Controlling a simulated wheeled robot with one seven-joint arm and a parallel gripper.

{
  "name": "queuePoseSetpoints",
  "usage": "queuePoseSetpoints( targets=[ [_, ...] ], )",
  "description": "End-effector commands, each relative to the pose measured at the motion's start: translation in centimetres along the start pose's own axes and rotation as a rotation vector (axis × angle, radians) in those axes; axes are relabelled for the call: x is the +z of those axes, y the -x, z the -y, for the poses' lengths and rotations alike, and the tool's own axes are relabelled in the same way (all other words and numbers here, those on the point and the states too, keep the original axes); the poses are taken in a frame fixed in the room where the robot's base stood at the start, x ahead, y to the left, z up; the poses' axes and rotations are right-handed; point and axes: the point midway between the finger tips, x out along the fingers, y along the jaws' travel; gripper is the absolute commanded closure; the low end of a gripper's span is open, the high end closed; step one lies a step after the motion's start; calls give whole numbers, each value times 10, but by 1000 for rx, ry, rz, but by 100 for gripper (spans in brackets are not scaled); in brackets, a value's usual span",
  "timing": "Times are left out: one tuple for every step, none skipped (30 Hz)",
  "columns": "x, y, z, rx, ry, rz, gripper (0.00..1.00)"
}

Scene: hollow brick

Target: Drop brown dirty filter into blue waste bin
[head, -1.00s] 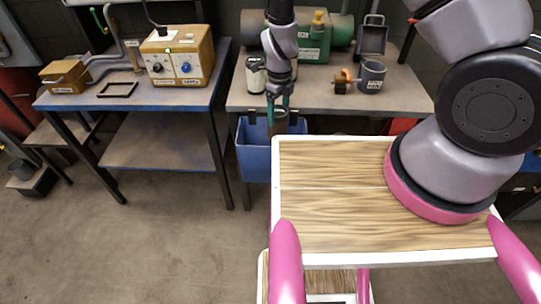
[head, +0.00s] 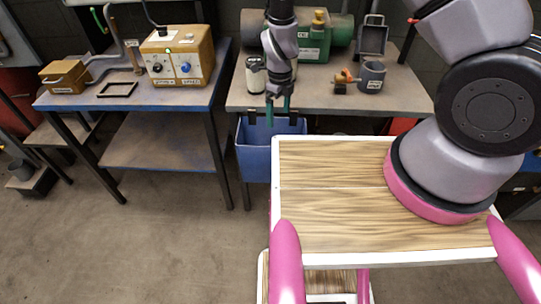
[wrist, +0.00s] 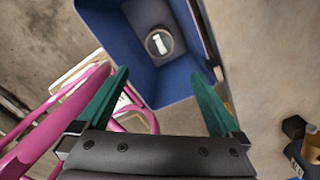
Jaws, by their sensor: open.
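The blue waste bin (head: 254,160) hangs at the front edge of the right workbench. In the wrist view I look down into the bin (wrist: 135,30). A round object with a brownish-grey rim and a pale centre, seemingly the dirty filter (wrist: 158,42), lies inside it near the bottom. The head view does not show it, as the bin's front wall hides the inside. My gripper (head: 278,110) is above the bin, pointing down. Its green fingers (wrist: 165,100) are wide apart with nothing between them.
The right workbench (head: 320,97) holds a pale cylinder with dark ends (head: 256,75), a green machine (head: 312,45), a grey mug-like container (head: 371,76) and a small orange-and-dark part (head: 343,80). The left bench (head: 135,98) carries an orange control box (head: 177,58). My wood-topped base stands close to the bin.

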Motion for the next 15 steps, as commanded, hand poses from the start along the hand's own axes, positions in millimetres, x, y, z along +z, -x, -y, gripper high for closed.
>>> queuePoseSetpoints(
  targets=[
    [2, 11, -1, -2, 2, 5, 0],
    [2, 17, -1, -2, 1, 5, 0],
    [2, 25, -1, -3, 2, 6, 0],
    [2, 32, -1, -2, 2, 5, 0],
    [2, 38, -1, -3, 3, 6, 0],
    [2, 46, -1, -1, 3, 5, 0],
    [2, 52, -1, -2, 3, 5, 0],
    [2, 58, -1, -1, 3, 5, 0],
    [2, 65, -1, -2, 2, 5, 0],
    [2, 70, -1, -1, 3, 5, 0],
    [2, 74, -1, -2, 2, 5, 0],
    [1, 79, -1, 0, 1, 4, 0],
    [1, 82, -1, -1, 2, 4, 0],
    [1, 85, -1, -1, 2, 4, 0],
    [1, 88, -1, 0, 1, 3, 0]
  ],
)
